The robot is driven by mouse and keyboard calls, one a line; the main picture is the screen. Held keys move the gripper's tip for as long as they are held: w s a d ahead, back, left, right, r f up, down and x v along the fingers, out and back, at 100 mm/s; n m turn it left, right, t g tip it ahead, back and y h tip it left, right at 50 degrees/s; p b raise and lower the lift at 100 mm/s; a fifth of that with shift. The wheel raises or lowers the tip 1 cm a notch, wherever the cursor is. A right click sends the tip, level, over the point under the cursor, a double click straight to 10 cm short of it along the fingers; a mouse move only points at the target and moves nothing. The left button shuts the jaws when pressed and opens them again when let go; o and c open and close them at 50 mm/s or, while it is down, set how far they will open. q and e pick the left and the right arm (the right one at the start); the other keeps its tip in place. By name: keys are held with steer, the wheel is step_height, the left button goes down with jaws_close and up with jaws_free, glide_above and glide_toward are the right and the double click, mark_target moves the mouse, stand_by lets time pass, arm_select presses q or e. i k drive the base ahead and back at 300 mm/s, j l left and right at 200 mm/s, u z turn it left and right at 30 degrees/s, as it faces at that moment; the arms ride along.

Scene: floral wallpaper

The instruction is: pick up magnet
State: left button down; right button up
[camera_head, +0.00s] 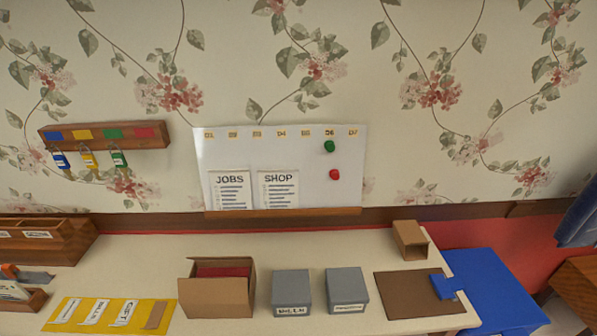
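A white board (284,155) is mounted on the wall above the table, with a row of labels along its top. A round green magnet (329,147) sits on its right part, just under one of the labels. A round red magnet (335,174) sits a little below it on the same board. Two paper sheets, a JOBS sheet (229,190) and a SHOP sheet (278,190), are on the board's lower left. Neither of my grippers is in view.
A key rack (104,135) with several tagged keys hangs left of the board. The table (290,243) below holds an open cardboard box (217,296), two grey boxes (291,290) (346,287), a small brown box (410,240) and a brown mat (405,298). The table strip below the board is clear.

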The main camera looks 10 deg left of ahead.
mark_target(330, 144)
steer(key=j, duration=0.55)
steer(key=i+j+u, duration=0.1)
steer(key=j, duration=0.45)
steer(key=i+j, duration=0.15)
steer(key=j, duration=0.35)
steer(key=u, duration=0.05)
